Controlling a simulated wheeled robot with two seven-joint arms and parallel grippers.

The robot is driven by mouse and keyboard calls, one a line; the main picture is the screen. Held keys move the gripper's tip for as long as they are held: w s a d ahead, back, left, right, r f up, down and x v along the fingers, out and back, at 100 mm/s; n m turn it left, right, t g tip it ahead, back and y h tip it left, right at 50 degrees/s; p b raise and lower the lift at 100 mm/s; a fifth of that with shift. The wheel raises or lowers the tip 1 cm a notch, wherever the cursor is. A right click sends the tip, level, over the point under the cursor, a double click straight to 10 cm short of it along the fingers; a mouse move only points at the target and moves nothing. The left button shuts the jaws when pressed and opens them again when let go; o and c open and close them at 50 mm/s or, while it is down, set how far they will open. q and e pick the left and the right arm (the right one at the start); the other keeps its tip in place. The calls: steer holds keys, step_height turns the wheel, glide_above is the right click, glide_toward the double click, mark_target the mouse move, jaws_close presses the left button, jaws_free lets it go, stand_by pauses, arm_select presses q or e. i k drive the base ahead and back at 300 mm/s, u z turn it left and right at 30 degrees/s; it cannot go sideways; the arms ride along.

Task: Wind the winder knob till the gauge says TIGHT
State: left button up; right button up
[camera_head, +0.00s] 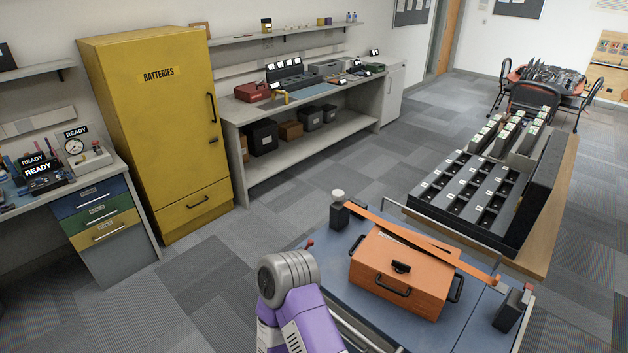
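An orange case (402,270) with black handles lies on a blue-topped cart (322,272). An orange strap (420,240) runs across above the case, from a dark post at the far left to the cart's right side. The dark post (340,213) bears a pale round cap (338,194), which may be the winder knob. A dark block (512,308) stands at the cart's right end by a small orange-red part. No gauge reading TIGHT is legible. A purple and grey link of my arm covers the cart's near left part. Neither gripper shows.
A yellow BATTERIES cabinet (158,130) stands at the left. A left bench (140,208) holds a round dial (74,146) and several READY signs. Behind the cart a table (552,215) carries black racks (468,190). Carpet between cart and cabinet is clear.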

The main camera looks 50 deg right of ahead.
mark_target(336, 195)
steer(key=i, duration=2.55)
steer(key=z, duration=2.7)
